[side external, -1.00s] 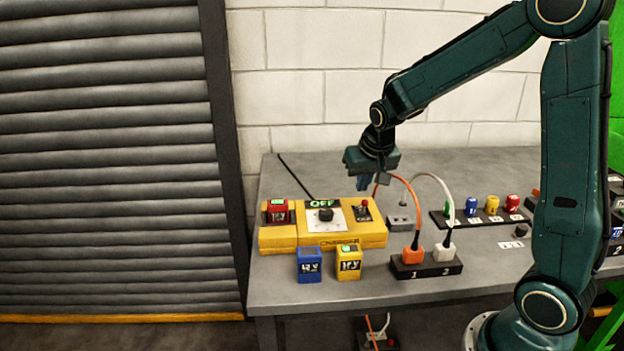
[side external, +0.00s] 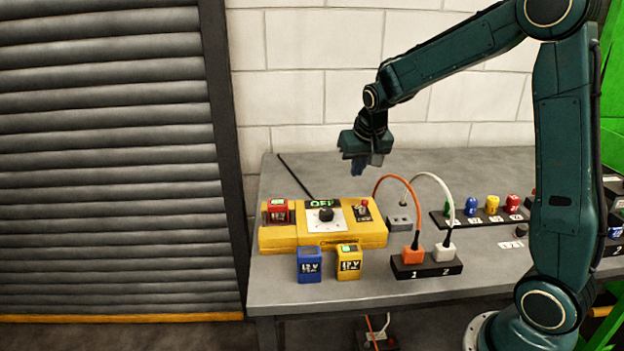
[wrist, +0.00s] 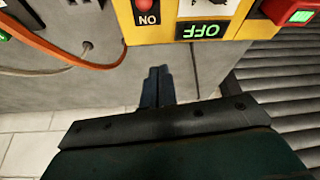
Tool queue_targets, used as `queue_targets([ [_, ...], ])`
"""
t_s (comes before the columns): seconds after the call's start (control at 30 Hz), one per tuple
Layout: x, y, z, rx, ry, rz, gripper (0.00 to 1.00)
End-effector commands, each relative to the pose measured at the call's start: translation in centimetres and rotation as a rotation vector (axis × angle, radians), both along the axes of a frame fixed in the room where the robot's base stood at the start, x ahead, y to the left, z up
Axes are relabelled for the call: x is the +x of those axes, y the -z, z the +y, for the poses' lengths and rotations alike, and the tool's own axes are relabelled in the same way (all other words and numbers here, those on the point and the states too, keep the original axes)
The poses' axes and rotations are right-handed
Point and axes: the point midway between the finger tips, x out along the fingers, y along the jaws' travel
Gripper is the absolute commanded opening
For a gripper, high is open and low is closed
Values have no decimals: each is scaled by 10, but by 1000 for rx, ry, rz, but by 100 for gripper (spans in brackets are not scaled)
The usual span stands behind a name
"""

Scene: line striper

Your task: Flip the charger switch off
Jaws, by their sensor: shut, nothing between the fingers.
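The yellow charger (side external: 345,238) sits on the left part of the bench. Its display (side external: 322,203) reads OFF in green, also in the wrist view (wrist: 206,30). A black knob (side external: 326,214) is on its white plate. A small red-tipped switch (side external: 363,206) stands at the charger's right; in the wrist view its dark label plate (wrist: 147,12) reads NO upside down, that is ON. My gripper (side external: 358,168) is shut and empty, in the air above and behind the switch. The wrist view shows its fingertips (wrist: 157,72) together, apart from the charger.
A red battery (side external: 277,211) sits in the charger's left end. Blue (side external: 309,264) and yellow (side external: 349,262) batteries stand in front. An orange cable (side external: 384,182) arches right of the gripper to a plug block (side external: 426,268). Several coloured pieces stand in a rack behind right.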

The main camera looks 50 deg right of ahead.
Motion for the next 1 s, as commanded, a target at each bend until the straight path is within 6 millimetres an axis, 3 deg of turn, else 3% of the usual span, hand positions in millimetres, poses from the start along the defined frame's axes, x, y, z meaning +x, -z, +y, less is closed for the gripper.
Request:
queue_targets([
  [0.7,-53,-50,46,0,-2,-1,0],
  [1.0,-62,-57,53,0,-1,1,0],
])
